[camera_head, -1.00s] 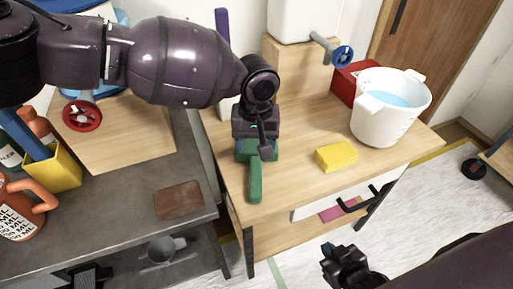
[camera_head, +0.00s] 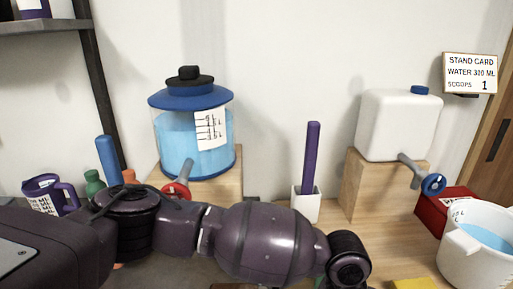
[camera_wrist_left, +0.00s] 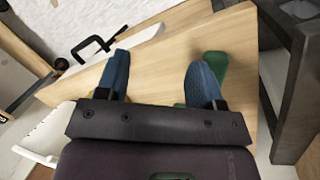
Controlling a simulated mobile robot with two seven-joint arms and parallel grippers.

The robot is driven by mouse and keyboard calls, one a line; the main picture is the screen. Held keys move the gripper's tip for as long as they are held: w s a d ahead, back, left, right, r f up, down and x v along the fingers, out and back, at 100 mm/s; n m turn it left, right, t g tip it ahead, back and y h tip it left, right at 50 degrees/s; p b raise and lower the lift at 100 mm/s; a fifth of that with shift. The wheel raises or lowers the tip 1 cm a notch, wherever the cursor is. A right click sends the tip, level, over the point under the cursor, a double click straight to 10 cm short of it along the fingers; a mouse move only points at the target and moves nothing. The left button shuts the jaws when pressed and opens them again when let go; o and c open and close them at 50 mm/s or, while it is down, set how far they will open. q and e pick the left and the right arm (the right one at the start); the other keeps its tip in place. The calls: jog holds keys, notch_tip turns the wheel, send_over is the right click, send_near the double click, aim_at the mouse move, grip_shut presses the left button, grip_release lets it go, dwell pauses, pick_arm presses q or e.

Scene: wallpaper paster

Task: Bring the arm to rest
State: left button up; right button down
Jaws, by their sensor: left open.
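My left arm stretches across the bottom of the head view, and its gripper is below that frame. In the left wrist view my left gripper (camera_wrist_left: 160,62) points down at the light wooden table (camera_wrist_left: 155,75). Its two blue fingers are wide apart with nothing between them. A green tool (camera_wrist_left: 216,66) shows just beside and behind the right-hand finger. I cannot tell whether they touch. My right gripper is outside both views.
A blue-lidded water dispenser (camera_head: 192,135) stands behind my arm. A white tank (camera_head: 397,125) sits on a wooden block at right, near a red box (camera_head: 437,212) and a white bucket (camera_head: 470,258). A purple stick (camera_head: 313,150) stands in a white holder.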

pick_arm(q)
jog(key=s+m+h, duration=0.1)
jog(key=s+h, duration=0.4)
jog(key=s, duration=0.2)
jog(key=a+f+n+t, duration=0.2)
jog(key=a+f+n, duration=0.1)
jog(key=a, duration=0.8)
jog(key=a+f+n+t, duration=0.2)
jog(key=a+f+t, duration=0.15)
jog(key=a, duration=0.75)
jog(key=s+a+f+n+g+y, duration=0.15)
jog(key=s+a+y, duration=0.25)
jog(key=s+a, duration=0.55)
jog(key=s+a+f+n+y, duration=0.2)
jog(key=s+a+y, duration=0.25)
jog(key=a, duration=0.95)
jog(key=w+f+t+p, duration=0.1)
jog(key=w+f+t, duration=0.1)
jog(key=w+t, duration=0.2)
jog(key=w+d+f+m+t+h+p, duration=0.1)
jog(key=w+f+t, duration=0.1)
jog(key=w+t, duration=0.3)
jog(key=shift+f, duration=0.3)
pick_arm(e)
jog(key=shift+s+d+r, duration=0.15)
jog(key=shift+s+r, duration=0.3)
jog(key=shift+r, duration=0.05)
pick_arm(q)
jog(key=shift+w+h, duration=0.1)
jog(key=shift+h, duration=0.15)
